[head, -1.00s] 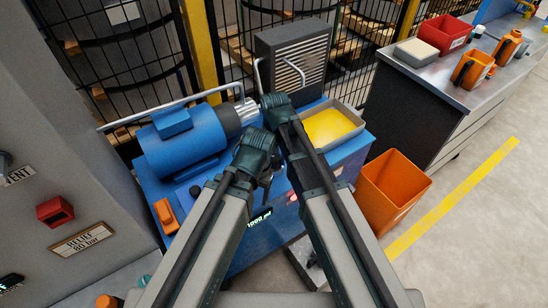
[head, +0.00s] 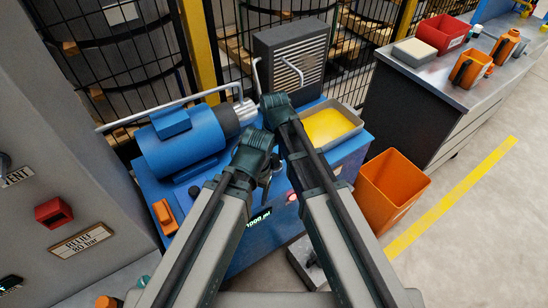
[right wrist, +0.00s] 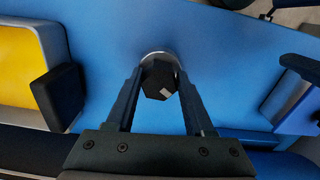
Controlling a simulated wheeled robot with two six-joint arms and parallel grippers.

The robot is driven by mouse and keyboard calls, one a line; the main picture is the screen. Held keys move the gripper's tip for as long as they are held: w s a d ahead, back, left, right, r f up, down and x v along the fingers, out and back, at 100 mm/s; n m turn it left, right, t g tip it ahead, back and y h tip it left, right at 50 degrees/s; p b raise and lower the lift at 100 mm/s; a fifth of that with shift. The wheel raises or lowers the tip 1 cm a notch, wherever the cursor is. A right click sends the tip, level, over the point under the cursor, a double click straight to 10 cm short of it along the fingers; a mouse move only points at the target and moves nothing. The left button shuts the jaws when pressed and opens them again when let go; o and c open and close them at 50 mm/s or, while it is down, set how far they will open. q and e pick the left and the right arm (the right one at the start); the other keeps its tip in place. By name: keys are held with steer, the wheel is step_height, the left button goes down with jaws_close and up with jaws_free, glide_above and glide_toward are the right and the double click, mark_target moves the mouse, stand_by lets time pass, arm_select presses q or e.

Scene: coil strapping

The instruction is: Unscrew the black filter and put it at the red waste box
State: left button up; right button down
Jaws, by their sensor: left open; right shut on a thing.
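The black filter (right wrist: 157,82) shows in the right wrist view as a dark faceted body with a pale patch, in front of a round metal ring on a blue surface. My right gripper (right wrist: 160,88) is shut on it, one finger on each side. In the head view my forearms hide the filter and my right gripper's fingertips. My left gripper (head: 266,178) is open and empty in front of the blue unit (head: 240,245). The red waste box (head: 441,34) stands on the grey bench at the upper right.
A blue motor (head: 185,145) and a yellow-filled tray (head: 328,126) sit on the blue unit. An orange bin (head: 392,188) stands on the floor to its right. Orange holders (head: 470,69) and a pale block (head: 415,52) are on the bench (head: 440,80). A wire fence closes off the back.

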steer(key=n, duration=0.3)
steer(key=shift+d, duration=0.1)
steer(key=shift+w+n, duration=0.1)
steer(key=shift+n, duration=0.8)
steer(key=n, duration=0.5)
steer(key=shift+w+n, duration=0.15)
steer(key=shift+n, duration=0.55)
steer(key=n, duration=0.5)
steer(key=shift+w, duration=0.1)
steer(key=n, duration=0.3)
